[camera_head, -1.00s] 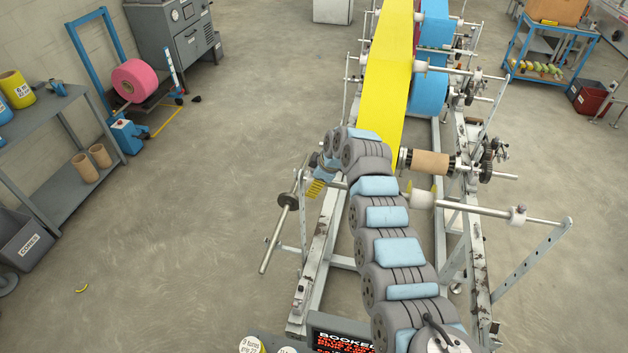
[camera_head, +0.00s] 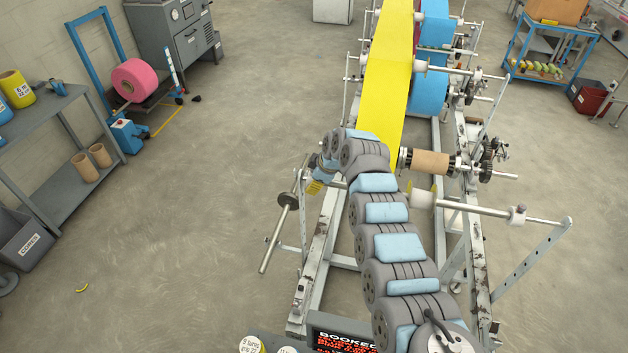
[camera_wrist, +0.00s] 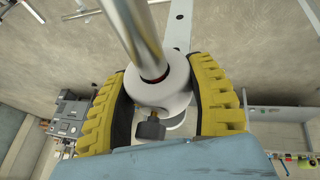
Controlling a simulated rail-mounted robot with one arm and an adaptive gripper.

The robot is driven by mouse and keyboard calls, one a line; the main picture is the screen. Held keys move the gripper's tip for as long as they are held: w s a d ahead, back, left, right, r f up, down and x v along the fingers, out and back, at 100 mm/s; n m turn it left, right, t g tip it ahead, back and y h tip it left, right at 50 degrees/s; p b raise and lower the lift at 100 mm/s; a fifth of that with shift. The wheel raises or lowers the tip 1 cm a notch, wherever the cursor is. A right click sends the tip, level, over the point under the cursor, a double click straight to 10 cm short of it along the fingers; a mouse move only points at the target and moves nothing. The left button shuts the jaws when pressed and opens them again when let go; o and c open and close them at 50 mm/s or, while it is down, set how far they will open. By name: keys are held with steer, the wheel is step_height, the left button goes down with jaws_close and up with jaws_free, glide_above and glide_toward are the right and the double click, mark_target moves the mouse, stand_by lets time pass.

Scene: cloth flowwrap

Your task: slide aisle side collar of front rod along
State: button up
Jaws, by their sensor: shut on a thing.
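The front rod (camera_head: 470,207) is a bare metal bar crossing the near end of the frame. In the wrist view the rod (camera_wrist: 133,30) runs through a white round collar (camera_wrist: 172,97) with a dark thumbscrew (camera_wrist: 150,128). My gripper (camera_wrist: 160,72) is shut on this collar, a yellow ribbed finger on each side. In the head view my gripper (camera_head: 314,187) is at the rod's left end, and the collar in it is hidden. A white collar (camera_head: 421,198) sits mid-rod beside my arm, and another (camera_head: 517,214) sits near the right end.
A brown core on a spindle (camera_head: 430,162) lies just behind the rod. A yellow web (camera_head: 388,80) and a blue roll (camera_head: 429,70) stand farther back. A metal bar with a dark disc (camera_head: 288,201) stands left of my gripper.

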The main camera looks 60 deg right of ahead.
steer(key=shift+s, duration=0.15)
steer(key=shift+s+d+f+b, duration=0.1)
steer(key=shift+s+d+b, duration=0.1)
steer(key=shift+s+b, duration=0.25)
steer(key=shift+s+d+b, duration=0.25)
steer(key=shift+s+b, duration=0.15)
steer(key=shift+s, duration=0.9)
steer(key=o, duration=1.3)
steer(key=shift+c, duration=0.2)
steer(key=v, duration=1.2)
